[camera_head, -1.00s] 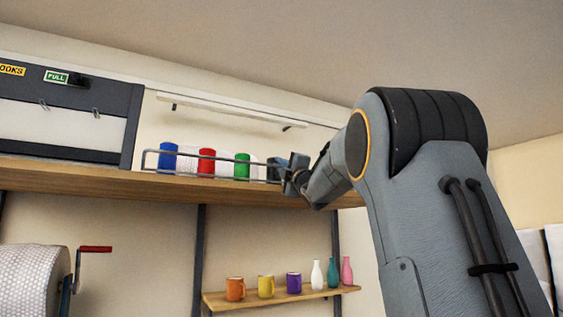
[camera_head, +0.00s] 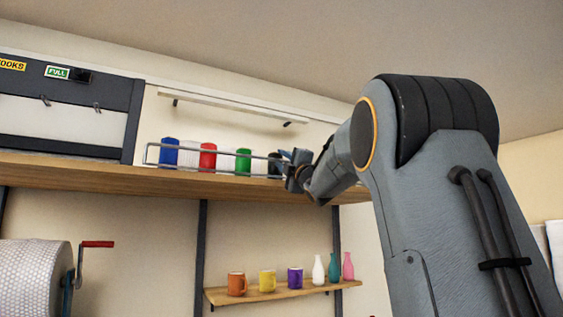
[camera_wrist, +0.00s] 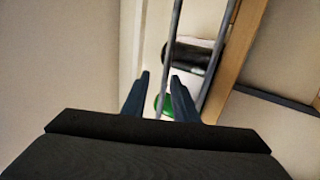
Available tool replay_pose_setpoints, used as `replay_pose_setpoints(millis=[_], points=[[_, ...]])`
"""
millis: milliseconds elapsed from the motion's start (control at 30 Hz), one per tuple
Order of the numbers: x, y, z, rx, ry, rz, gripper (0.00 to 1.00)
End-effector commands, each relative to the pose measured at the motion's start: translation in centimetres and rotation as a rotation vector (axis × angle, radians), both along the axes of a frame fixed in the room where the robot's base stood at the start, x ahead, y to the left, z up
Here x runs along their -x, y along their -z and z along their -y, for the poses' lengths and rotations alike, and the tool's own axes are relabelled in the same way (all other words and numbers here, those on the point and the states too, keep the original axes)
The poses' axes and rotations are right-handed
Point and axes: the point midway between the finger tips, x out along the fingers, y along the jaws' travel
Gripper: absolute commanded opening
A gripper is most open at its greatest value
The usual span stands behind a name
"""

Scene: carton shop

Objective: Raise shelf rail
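The shelf rail (camera_head: 205,149) is a grey wire guard with two bars along the front of the upper wooden shelf (camera_head: 100,171). My gripper (camera_head: 285,157) is at its right end, in front of a dark cup (camera_head: 274,165). In the wrist view, both bars of the rail (camera_wrist: 172,40) run past my gripper (camera_wrist: 160,76). One bar passes between the two fingers, which are spread apart. Whether a finger touches the bar cannot be told. Blue (camera_head: 169,152), red (camera_head: 208,156) and green (camera_head: 243,161) cups stand behind the rail.
A dark cabinet (camera_head: 133,120) stands on the shelf at the left. A white strip (camera_head: 230,106) is on the wall above the cups. A small lower shelf (camera_head: 265,296) holds mugs and bottles. A large roll with a crank (camera_head: 35,280) is at lower left.

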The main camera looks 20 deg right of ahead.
Motion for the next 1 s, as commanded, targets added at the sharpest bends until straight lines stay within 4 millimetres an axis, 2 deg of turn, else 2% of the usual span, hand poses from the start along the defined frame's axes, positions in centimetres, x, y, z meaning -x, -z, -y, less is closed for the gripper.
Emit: replay_pose_setpoints(millis=[300,433,1000], points=[[4.3,2.5,0.2,0.001,0.002,0.001,0.26],[5.5,3.1,0.3,0.001,0.003,0.001,0.26],[6.0,3.3,0.2,0.0,0.0,0.0,0.26]])
